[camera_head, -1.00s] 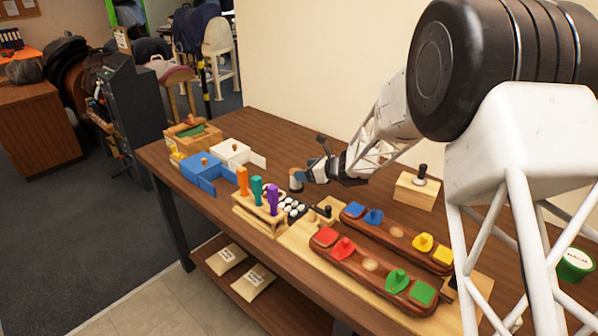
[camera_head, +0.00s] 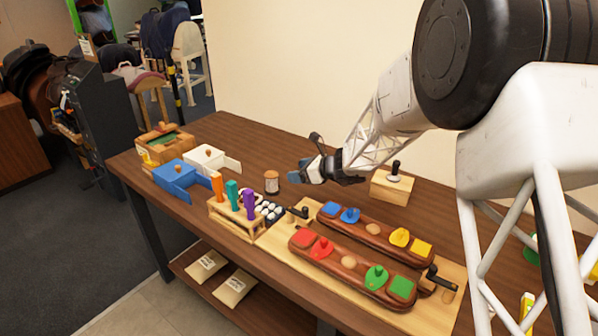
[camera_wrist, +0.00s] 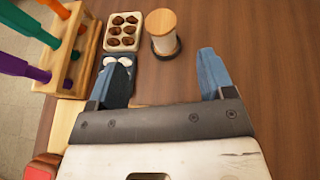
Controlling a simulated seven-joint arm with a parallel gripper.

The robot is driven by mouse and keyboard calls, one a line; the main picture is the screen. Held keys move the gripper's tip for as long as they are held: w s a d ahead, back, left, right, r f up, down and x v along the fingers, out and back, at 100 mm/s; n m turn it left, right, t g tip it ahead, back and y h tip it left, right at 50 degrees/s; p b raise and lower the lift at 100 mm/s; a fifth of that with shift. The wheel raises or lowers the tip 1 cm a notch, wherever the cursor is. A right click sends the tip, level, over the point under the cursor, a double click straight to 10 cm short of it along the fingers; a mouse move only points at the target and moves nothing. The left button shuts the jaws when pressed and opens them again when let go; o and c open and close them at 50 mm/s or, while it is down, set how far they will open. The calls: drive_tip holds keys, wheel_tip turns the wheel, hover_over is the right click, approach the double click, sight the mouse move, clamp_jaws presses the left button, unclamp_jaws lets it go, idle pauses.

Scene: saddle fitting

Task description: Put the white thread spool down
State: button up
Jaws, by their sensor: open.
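The white thread spool (camera_head: 271,183) stands upright on the wooden table, with a wooden top and pale thread. In the wrist view the spool (camera_wrist: 163,35) stands just beyond my fingertips, with a dark ring around its foot.
A tool rack (camera_head: 237,218) with orange, teal and purple handles stands left of the spool, beside a tray (camera_wrist: 122,32) of small round pieces. Blue (camera_head: 175,180) and white boxes lie farther left. Saddle-shaped wooden boards (camera_head: 350,268) with coloured pieces lie in front.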

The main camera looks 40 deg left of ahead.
idle(0.6)
drive_tip(key=s+d+r+n+h, duration=0.25)
drive_tip(key=d+r, duration=0.25)
drive_tip(key=d, duration=0.7)
drive_tip(key=s+d+r+n+t+h, duration=0.1)
drive_tip(key=s+d+r+n, duration=0.3)
drive_tip(key=d, duration=0.8)
drive_tip(key=s+d+r+n+h, duration=0.1)
drive_tip(key=d+r+n, duration=0.1)
drive_tip(key=d+r, duration=0.65)
drive_tip(key=s+d+n+t+h, duration=0.1)
drive_tip(key=s+d+n+h, duration=0.1)
drive_tip(key=s+d, duration=0.6)
drive_tip(key=s+d+f+n+t+h, duration=0.1)
drive_tip(key=s+d+n+h, duration=0.2)
drive_tip(key=s+d, duration=0.6)
drive_tip(key=s+d+f+n+t+h, duration=0.1)
drive_tip(key=s+d+h, duration=0.3)
drive_tip(key=d, duration=1.6)
drive_tip(key=s+n, duration=0.1)
drive_tip(key=s, duration=0.3)
drive_tip(key=shift+s+t, duration=0.3)
drive_tip(key=shift+s, duration=0.05)
drive_tip(key=shift+n, duration=0.25)
